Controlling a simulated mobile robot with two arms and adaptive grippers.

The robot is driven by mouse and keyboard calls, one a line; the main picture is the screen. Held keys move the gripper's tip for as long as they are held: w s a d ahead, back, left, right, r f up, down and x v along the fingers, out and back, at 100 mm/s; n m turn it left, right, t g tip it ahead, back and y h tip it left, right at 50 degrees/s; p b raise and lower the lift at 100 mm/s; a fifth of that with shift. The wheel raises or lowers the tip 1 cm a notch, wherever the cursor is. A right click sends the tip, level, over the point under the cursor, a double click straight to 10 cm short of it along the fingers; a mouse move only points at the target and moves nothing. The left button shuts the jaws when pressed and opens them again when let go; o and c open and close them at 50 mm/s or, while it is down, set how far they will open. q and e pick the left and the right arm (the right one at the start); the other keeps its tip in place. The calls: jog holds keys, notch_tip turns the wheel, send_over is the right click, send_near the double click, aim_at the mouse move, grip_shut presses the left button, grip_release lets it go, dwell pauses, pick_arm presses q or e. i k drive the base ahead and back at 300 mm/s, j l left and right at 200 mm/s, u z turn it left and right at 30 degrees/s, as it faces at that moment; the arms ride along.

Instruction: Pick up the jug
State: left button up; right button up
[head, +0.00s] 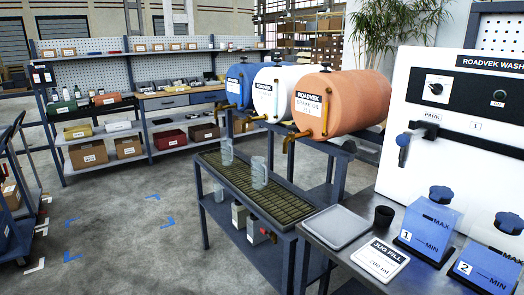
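Two clear vessels stand upright on the slatted top of a dark metal trolley in the middle. One clear vessel (227,152) is at the far left end, and another clear vessel (259,172) is nearer, by the right side. Both look jug-like and empty; I cannot tell which one is the jug. A card (380,259) reading "JUG FILL" lies on the grey bench at right. Neither of my grippers shows in the head view.
Blue, white and orange barrels (340,103) with taps sit behind the trolley (270,200). The bench holds a grey plate (337,228), a dark cup (383,217) and two blue-filled tanks (427,226). Shelves (120,140) stand at back left.

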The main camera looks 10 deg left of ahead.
aim_at(227, 148)
jog(key=i+j+z, duration=0.2)
jog(key=i+j, duration=0.2)
jog(key=i+j+z, duration=0.2)
jog(key=i+j, duration=0.2)
jog(key=i+j+z, duration=0.2)
jog(key=i+j, duration=0.15)
jog(key=j, duration=0.3)
